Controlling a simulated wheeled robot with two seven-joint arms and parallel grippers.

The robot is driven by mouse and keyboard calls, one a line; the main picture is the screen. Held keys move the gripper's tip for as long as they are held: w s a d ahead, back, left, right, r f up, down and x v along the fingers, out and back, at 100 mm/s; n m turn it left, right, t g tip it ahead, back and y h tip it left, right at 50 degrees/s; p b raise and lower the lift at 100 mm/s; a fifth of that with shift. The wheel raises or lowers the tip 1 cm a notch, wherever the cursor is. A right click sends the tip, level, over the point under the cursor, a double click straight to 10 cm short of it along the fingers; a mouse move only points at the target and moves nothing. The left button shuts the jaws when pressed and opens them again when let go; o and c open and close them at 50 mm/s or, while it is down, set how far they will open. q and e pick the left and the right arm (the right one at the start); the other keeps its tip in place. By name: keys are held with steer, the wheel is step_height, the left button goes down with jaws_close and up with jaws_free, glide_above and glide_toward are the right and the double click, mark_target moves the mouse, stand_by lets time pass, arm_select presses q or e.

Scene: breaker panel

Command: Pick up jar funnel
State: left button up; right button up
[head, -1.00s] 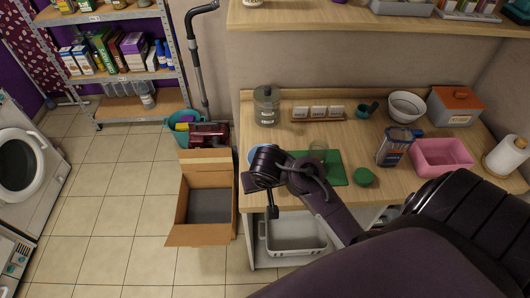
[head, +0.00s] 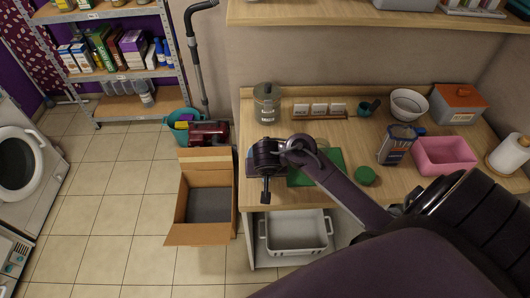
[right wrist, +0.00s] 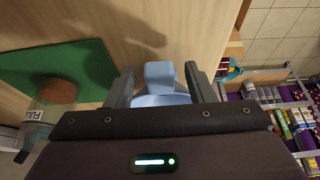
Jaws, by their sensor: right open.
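The jar funnel (right wrist: 160,75), a light blue piece, lies on the wooden counter in the right wrist view, between the two fingers of my right gripper (right wrist: 161,88). The fingers stand apart on either side of it, and its lower part is hidden by the gripper body. I cannot tell whether the fingers touch it. In the head view my right gripper (head: 266,186) is over the counter's front left corner and hides the funnel. My left gripper is not in view.
A green board (head: 333,158) lies right of the gripper, with a green lid (head: 365,175) beside it. A labelled jar (right wrist: 35,130) is close by in the wrist view. An open cardboard box (head: 190,238) stands on the floor left of the counter.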

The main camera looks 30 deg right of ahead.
steer(key=shift+c, duration=0.4)
jaws_close()
steer(key=shift+r+p, duration=0.3)
steer(key=shift+r, duration=0.25)
step_height(320, 180, up, 9)
steer(key=p, duration=0.2)
steer(key=shift+p, duration=0.35)
